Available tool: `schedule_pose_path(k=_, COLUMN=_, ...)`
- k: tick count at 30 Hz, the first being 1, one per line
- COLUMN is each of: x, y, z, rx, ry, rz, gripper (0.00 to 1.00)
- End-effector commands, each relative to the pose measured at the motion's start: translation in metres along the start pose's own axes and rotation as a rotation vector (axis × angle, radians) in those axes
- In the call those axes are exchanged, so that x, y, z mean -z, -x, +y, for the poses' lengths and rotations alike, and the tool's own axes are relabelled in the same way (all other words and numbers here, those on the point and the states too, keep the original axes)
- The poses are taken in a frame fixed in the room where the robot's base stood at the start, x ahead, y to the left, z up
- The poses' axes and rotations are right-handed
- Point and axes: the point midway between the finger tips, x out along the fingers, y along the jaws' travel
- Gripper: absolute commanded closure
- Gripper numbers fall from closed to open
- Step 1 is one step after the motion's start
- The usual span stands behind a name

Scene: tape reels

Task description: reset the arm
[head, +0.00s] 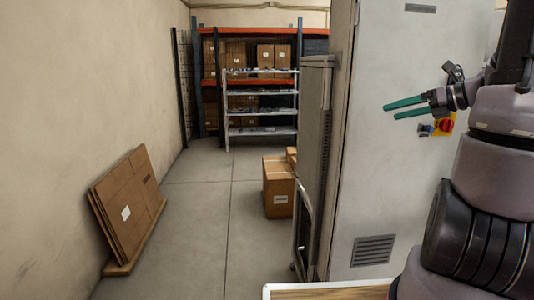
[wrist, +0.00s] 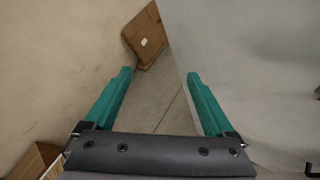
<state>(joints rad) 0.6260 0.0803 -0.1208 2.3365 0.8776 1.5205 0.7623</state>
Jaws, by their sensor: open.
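My gripper (head: 400,109) has two teal fingers and shows at the right of the head view, in front of a tall light grey cabinet (head: 385,200). In the wrist view my gripper (wrist: 158,75) has its fingers wide apart with nothing between them. It is open and empty, held up in the air. My arm rises along the right edge of the head view. No tape reel can be made out in either view.
Flattened cardboard (head: 127,205) leans on the left wall. Cardboard boxes (head: 278,188) stand on the floor beside a grey cart (head: 313,150). A metal shelf (head: 262,111) is at the back. A tabletop edge (head: 330,289) shows at the bottom.

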Motion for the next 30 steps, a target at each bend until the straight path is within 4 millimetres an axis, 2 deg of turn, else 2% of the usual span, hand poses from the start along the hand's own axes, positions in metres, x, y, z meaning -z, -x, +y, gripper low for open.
schedule_pose_path(k=1, x=0.002, y=-0.009, z=0.033, rx=-0.033, ry=0.170, rz=0.085, gripper=0.11)
schedule_pose_path(k=3, x=0.013, y=-0.016, z=0.070, rx=-0.077, ry=0.419, rz=0.204, gripper=0.11)
schedule_pose_path(k=6, x=0.030, y=-0.018, z=0.113, rx=-0.139, ry=0.783, rz=0.354, gripper=0.11)
schedule_pose_path(k=9, x=0.045, y=-0.011, z=0.146, rx=-0.200, ry=1.161, rz=0.486, gripper=0.11)
schedule_pose_path(k=12, x=0.054, y=0.000, z=0.170, rx=-0.252, ry=1.545, rz=0.599, gripper=0.11)
schedule_pose_path(k=15, x=0.057, y=0.013, z=0.186, rx=-0.288, ry=1.895, rz=0.691, gripper=0.11)
schedule_pose_path(k=18, x=0.055, y=0.024, z=0.196, rx=-0.306, ry=2.174, rz=0.760, gripper=0.11)
schedule_pose_path(k=21, x=0.051, y=0.031, z=0.203, rx=-0.311, ry=2.361, rz=0.806, gripper=0.11)
schedule_pose_path(k=25, x=0.049, y=0.036, z=0.206, rx=-0.314, ry=2.469, rz=0.836, gripper=0.11)
schedule_pose_path(k=30, x=0.049, y=0.036, z=0.206, rx=-0.314, ry=2.472, rz=0.837, gripper=0.11)
